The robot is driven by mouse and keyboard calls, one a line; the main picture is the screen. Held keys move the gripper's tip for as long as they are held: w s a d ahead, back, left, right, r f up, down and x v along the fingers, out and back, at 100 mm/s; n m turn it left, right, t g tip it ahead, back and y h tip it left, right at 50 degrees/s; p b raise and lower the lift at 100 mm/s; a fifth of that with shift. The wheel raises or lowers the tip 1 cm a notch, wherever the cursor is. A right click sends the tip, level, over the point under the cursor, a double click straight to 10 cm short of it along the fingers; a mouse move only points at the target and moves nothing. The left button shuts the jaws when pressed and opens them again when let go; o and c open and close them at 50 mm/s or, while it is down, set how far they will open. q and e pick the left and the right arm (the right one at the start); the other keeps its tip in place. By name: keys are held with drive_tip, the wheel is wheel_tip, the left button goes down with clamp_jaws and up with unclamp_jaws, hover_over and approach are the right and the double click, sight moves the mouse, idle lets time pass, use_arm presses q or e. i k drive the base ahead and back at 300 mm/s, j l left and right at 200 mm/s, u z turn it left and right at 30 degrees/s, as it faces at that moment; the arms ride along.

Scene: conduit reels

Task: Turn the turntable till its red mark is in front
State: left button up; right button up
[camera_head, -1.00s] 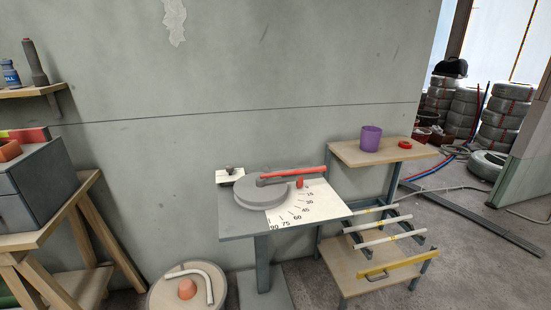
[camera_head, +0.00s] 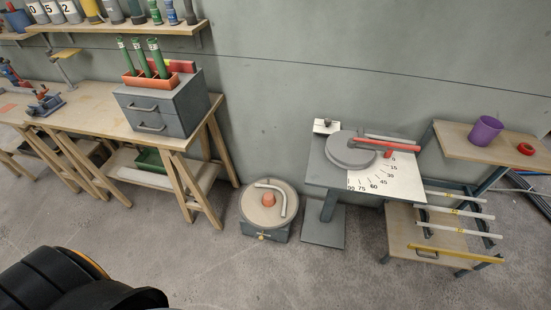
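The turntable (camera_head: 247,212) is a round beige disc with a grey rim on a low grey box (camera_head: 257,231) on the floor, in the lower middle of the head view. A bent whitish pipe (camera_head: 287,200) and an orange cone-like piece (camera_head: 268,199) are on top of it. A small yellow-orange piece (camera_head: 263,237) shows on the front of the box. I cannot make out a red mark on the disc. Neither of my grippers is in view. A black part of mine shows at the lower left.
Right of the turntable stands a grey bending table (camera_head: 325,172) with an angle scale, then a wooden stand (camera_head: 470,147) with a purple cup (camera_head: 485,130). Left is a wooden workbench (camera_head: 95,118) with a grey drawer unit (camera_head: 165,105). The floor in front is clear.

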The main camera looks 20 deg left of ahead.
sight(261, 208)
drive_tip(key=u, duration=0.75)
